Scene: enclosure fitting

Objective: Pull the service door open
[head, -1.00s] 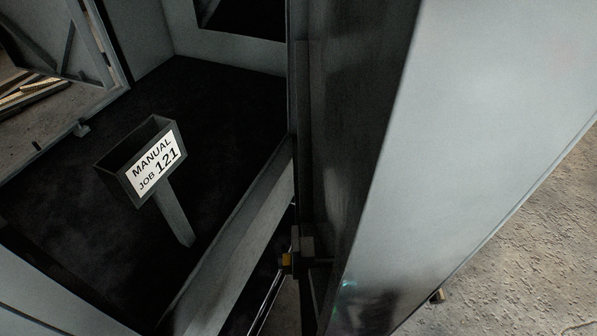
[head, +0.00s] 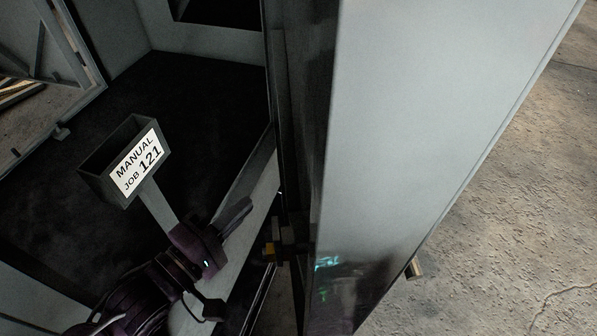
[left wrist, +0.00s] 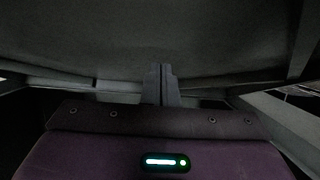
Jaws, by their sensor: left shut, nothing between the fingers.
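The service door (head: 430,110) is a large pale grey panel on the right in the head view. It stands swung out from the enclosure, with its dark, shiny side (head: 325,190) turned towards the opening. A small handle-like stub (head: 415,268) shows at its lower right edge. My left gripper (head: 240,212) is shut and empty at the lower middle, inside or over the opening, left of the door and apart from it in the picture. In the left wrist view its closed fingers (left wrist: 161,85) point at a dark grey surface; contact cannot be told. My right gripper is not in view.
A dark holder marked "MANUAL JOB 121" (head: 125,160) stands on a post in the enclosure, close to my left arm. Bare concrete floor (head: 520,210) lies right of the door.

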